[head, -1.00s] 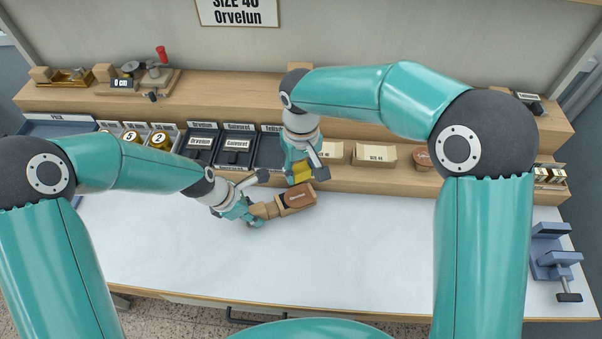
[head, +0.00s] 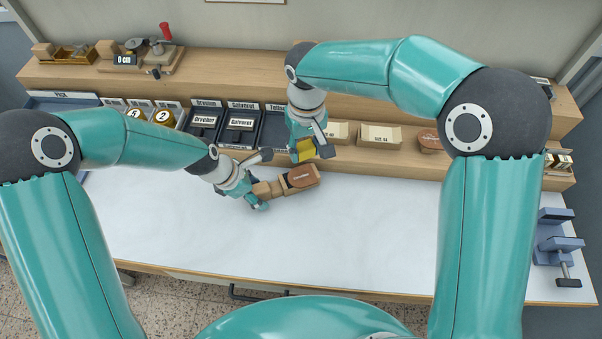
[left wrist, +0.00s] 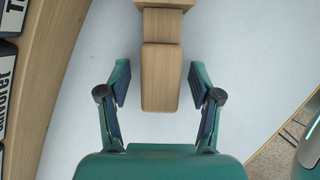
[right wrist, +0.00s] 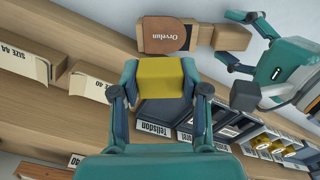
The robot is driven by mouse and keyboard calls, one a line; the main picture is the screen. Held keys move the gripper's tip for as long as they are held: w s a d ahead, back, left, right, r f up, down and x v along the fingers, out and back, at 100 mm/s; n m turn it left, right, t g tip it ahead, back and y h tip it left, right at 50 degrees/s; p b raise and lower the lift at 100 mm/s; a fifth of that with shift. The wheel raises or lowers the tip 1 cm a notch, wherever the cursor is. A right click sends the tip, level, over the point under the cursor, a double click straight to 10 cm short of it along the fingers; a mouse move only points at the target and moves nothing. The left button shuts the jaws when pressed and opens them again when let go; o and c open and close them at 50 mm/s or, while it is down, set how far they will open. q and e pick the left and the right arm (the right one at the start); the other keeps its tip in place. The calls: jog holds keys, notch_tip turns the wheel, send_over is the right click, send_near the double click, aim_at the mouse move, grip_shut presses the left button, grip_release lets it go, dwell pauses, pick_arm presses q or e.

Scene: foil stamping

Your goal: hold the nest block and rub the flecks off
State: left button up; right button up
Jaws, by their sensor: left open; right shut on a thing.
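The nest block (head: 270,190) is pale wood with a narrow grip end. A brown leather piece (head: 300,177) with a rounded end lies on it, marked "Orvelun" in the right wrist view (right wrist: 163,35). My left gripper (head: 264,181) is open, its fingers on either side of the grip end; the left wrist view shows gaps between the fingers and the wood (left wrist: 160,78). My right gripper (head: 308,147) is shut on a yellow block (right wrist: 160,78), held just behind the leather piece, apart from it. I cannot make out flecks.
Black labelled trays (head: 240,130) stand on the shelf behind. Card boxes (head: 380,136) and another brown leather piece (head: 430,139) sit to their right. A blue clamp (head: 560,243) stands at the right edge. The white worktop (head: 330,230) in front is clear.

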pick_arm(q)
jog(key=shift+r, duration=0.15)
jog(key=v, duration=1.1)
jog(key=shift+a+r, duration=0.25)
